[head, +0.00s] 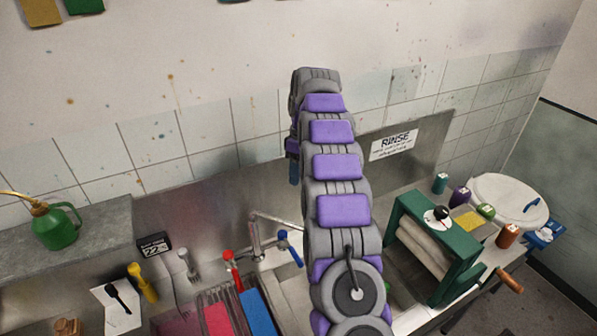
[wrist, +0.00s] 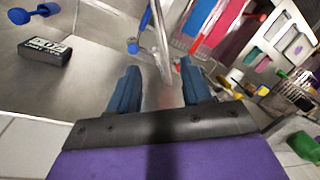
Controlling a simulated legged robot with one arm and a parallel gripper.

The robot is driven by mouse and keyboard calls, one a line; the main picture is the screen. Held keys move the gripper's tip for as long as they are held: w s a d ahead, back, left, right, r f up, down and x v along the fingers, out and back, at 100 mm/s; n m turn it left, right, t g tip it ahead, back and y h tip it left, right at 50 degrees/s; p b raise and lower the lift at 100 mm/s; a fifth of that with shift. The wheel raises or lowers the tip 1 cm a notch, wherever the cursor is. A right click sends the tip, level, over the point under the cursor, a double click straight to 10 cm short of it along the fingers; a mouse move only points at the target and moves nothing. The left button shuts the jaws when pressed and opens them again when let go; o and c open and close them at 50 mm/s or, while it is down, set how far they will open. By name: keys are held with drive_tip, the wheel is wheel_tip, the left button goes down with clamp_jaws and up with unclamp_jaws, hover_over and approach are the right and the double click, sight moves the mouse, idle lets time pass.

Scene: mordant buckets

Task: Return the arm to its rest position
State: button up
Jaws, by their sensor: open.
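My arm, grey with purple pads, reaches up and forward in the head view, over the sink area toward the tiled wall. My gripper shows in the wrist view (wrist: 158,88), with two blue fingers spread apart and nothing between them. In the head view only a bit of a blue finger (head: 294,172) shows beside the arm's far end; the rest is hidden behind the arm. The gripper hangs above the metal sink surface and touches nothing that I can see.
A tap with a red handle (head: 232,268) and a blue handle (head: 290,246) stands close left of my arm. A green wringer (head: 437,240) stands close right. A green oil can (head: 56,226) sits on the left shelf. The space above the counter is free.

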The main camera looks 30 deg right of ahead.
idle(0.3)
drive_tip(key=s+a+f+m+b, duration=0.1)
drive_tip(key=s+a+m+b, duration=0.1)
drive_tip(key=s+a+b, duration=0.6)
drive_tip(key=s+a+f+m+b, duration=0.15)
drive_tip(key=s+a, duration=0.45)
drive_tip(key=s, duration=0.6)
drive_tip(key=s+a+f+m+b, duration=0.1)
drive_tip(key=s+f+b, duration=0.1)
drive_tip(key=s+f, duration=0.3)
drive_tip(key=s+a+f+m+h+b, duration=0.1)
drive_tip(key=s+a+f+b, duration=0.1)
drive_tip(key=s, duration=0.9)
drive_tip(key=s+a+f+m+b, duration=0.1)
drive_tip(key=s+f+m+b, duration=0.1)
drive_tip(key=s+f+b, duration=0.2)
drive_tip(key=s+f, duration=0.3)
drive_tip(key=s, duration=0.2)
drive_tip(key=shift+a+f+h, duration=0.25)
drive_tip(key=shift+f+h, duration=0.05)
drive_tip(key=shift+h, duration=0.1)
drive_tip(key=shift+c, duration=0.3)
